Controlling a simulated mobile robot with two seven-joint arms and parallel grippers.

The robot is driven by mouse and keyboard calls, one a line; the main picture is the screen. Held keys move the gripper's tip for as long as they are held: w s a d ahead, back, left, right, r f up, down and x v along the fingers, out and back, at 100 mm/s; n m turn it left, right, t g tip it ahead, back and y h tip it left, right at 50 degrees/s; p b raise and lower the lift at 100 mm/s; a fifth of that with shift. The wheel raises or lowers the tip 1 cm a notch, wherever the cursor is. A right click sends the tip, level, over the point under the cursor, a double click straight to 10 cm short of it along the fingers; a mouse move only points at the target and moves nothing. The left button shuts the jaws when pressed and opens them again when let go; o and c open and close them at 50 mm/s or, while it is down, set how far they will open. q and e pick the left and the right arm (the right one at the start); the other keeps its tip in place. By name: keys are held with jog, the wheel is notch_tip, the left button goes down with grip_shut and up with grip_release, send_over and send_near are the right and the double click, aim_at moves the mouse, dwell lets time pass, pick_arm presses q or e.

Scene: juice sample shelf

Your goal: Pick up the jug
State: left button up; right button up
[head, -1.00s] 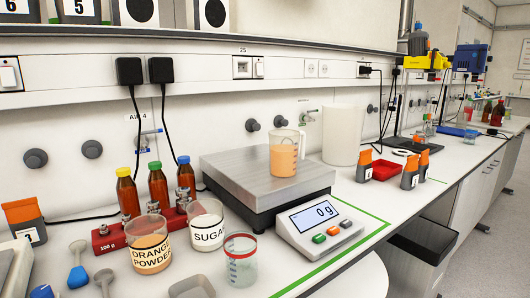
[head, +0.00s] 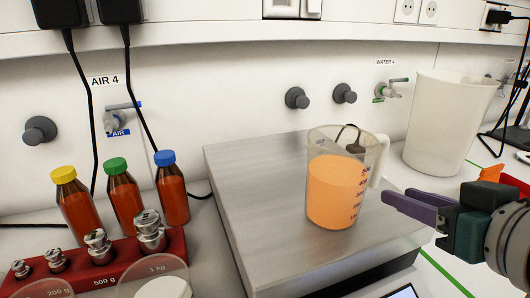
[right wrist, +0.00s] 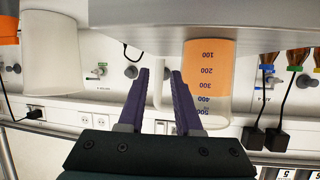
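The jug (head: 338,196) is a clear measuring jug with a handle on its right side (head: 379,160), holding orange liquid. It stands upright on the metal plate of the scale (head: 270,228). My right gripper (head: 402,204), with purple fingers, is just right of the jug in the head view, near the handle. In the right wrist view the picture is upside down; the fingers (right wrist: 159,74) are apart with nothing seen held between them, and the jug (right wrist: 207,82) is right of them. My left gripper is not in view.
A large white container (head: 447,125) stands behind my right gripper. Left of the scale are a red weight rack (head: 105,277) and several orange bottles with coloured caps (head: 124,198). Wall knobs and a water tap (head: 390,88) are behind the scale.

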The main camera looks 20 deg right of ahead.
aim_at(377, 182)
jog(key=x, duration=0.2)
jog(key=shift+w+a+f, duration=0.15)
jog(key=shift+w+f, duration=0.05)
jog(key=shift+w, duration=0.6)
jog(key=shift+x, duration=2.2)
jog(key=shift+r, duration=0.2)
grip_shut()
jog(key=shift+w+r, duration=0.1)
